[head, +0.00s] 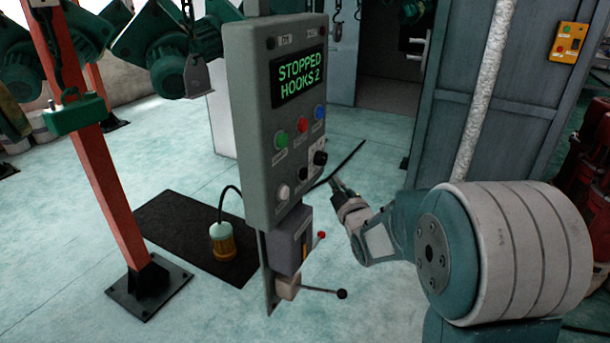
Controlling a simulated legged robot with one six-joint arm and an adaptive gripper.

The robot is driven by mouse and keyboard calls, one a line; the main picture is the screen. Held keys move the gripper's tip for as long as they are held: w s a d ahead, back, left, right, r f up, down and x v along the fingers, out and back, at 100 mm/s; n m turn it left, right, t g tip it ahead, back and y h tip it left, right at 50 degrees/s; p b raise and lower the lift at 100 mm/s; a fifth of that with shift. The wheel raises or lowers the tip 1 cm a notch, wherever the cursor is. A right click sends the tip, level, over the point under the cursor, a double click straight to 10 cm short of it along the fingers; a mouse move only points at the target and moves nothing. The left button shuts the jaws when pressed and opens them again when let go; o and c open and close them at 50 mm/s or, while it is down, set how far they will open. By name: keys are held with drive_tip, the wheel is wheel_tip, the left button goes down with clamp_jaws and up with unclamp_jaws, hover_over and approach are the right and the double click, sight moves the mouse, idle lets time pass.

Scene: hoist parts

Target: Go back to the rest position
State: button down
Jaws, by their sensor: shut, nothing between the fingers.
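My gripper (340,187) is in the middle of the head view, at the end of my arm, which reaches in from the lower right. It is small and dark here, and its fingers are shut with nothing between them. It is just right of the grey control box (262,120), near its lower right edge. I cannot tell whether it touches the box. The box's screen (299,78) reads "STOPPED HOOKS 2" in green letters. Below it are a green button (281,140), a red button (303,125), a blue button (319,112) and dark knobs.
A lever with a dark ball end (341,294) sticks out below the box. A grey cabinet (530,110) stands at right.

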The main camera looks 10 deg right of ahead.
drive_tip(key=s+m+g+h, duration=0.1)
drive_tip(key=s+m+g, duration=0.4)
drive_tip(key=s, duration=1.2)
drive_tip(key=s+a+m+g+h, duration=0.1)
drive_tip(key=s+m+g, duration=0.5)
drive_tip(key=s, duration=1.2)
drive_tip(key=shift+a+g+h, duration=0.25)
drive_tip(key=shift+g+h, duration=0.05)
drive_tip(key=shift+g, duration=0.7)
drive_tip(key=shift+a+f, duration=0.1)
